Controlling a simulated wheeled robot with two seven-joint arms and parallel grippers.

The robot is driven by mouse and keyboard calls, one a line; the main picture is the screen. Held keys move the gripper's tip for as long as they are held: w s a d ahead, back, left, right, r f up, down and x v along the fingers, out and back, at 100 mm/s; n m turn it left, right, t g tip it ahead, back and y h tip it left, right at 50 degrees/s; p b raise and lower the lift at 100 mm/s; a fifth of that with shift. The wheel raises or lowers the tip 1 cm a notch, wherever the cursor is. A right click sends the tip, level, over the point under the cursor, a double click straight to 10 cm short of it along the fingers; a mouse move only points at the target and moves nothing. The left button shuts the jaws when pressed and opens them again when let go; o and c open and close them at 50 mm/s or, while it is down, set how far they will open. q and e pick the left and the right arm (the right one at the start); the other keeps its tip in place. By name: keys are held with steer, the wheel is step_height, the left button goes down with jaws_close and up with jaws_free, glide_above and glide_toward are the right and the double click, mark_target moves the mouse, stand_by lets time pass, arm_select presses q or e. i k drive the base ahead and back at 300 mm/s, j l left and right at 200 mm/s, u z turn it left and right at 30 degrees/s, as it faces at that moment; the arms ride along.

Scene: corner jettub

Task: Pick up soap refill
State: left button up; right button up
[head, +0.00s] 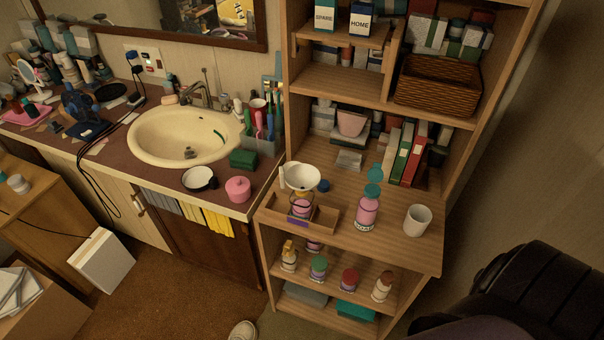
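No label reading soap refill is legible. A clear bottle of pink liquid (367,211) with a teal top stands upright on the wooden shelf unit's counter. A second pink container (300,208) sits in a small wooden tray (325,220) to its left, with a white funnel (301,176) above it. I cannot tell which one is the soap refill. Neither of my grippers is in view.
A white cup (418,220) stands right of the teal-topped bottle. Several small bottles stand on the shelf below, including a green-capped one (318,268). Books (407,152) stand behind. A sink counter (240,207) adjoins at left. A dark bulky shape (535,300) fills the lower right.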

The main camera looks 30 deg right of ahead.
mark_target(369, 203)
steer(key=z, duration=1.5)
